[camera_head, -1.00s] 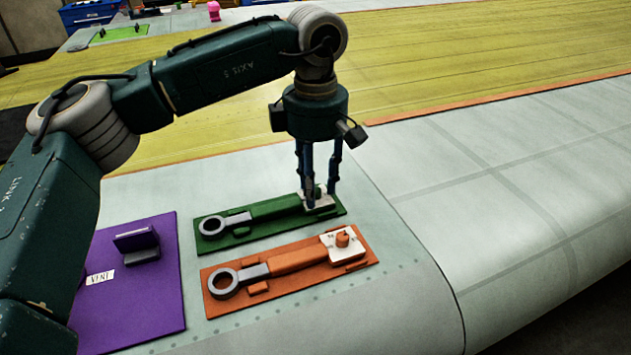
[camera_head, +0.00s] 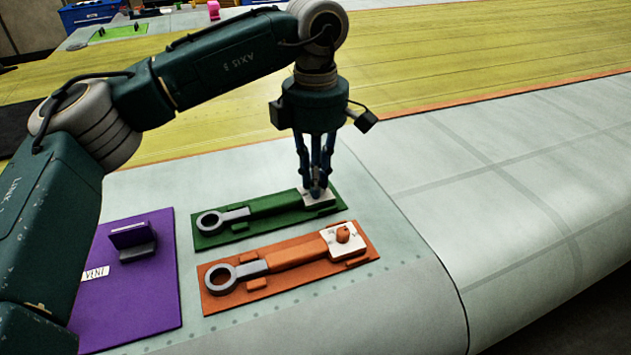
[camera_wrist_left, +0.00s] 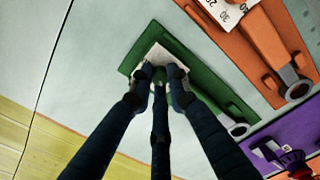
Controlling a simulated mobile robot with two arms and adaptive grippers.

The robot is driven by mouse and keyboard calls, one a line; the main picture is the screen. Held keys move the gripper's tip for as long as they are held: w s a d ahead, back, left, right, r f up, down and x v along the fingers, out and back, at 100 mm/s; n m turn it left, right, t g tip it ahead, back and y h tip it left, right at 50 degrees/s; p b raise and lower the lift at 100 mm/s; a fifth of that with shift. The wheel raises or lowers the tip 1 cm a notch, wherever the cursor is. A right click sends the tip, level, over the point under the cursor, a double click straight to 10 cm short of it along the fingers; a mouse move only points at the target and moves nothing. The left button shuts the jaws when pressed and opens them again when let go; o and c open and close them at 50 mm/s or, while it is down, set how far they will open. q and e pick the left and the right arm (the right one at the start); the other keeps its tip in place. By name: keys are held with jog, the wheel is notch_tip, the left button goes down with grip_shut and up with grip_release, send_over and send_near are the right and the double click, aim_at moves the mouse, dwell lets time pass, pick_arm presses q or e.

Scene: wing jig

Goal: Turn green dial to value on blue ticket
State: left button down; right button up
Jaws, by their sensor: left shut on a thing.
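A green board (camera_head: 235,234) lies on the pale wing skin, with a green torque-wrench shape and a white scale plate (camera_head: 326,203) at its right end. My left gripper (camera_head: 316,190) points straight down over this plate. Its fingers are closed around the green dial, which they mostly hide. In the left wrist view the fingertips (camera_wrist_left: 160,78) meet over the green dial on the white plate (camera_wrist_left: 181,57). The dial's reading cannot be made out. I see no blue ticket in either view. My right gripper is not in view.
An orange board (camera_head: 215,302) with a similar wrench and an orange knob (camera_head: 343,234) lies just in front. A purple board (camera_head: 150,310) with a raised holder and a white label (camera_head: 94,273) is at left. The wing to the right is clear.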

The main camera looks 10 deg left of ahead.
pick_arm(q)
jog(key=n+b, duration=0.1)
jog(key=n, duration=0.2)
jog(key=shift+n+b, duration=0.3)
jog(key=shift+n, duration=0.8)
jog(key=c, duration=1.6)
grip_release()
jog(key=shift+c, duration=0.2)
notch_tip(320, 180, up, 12)
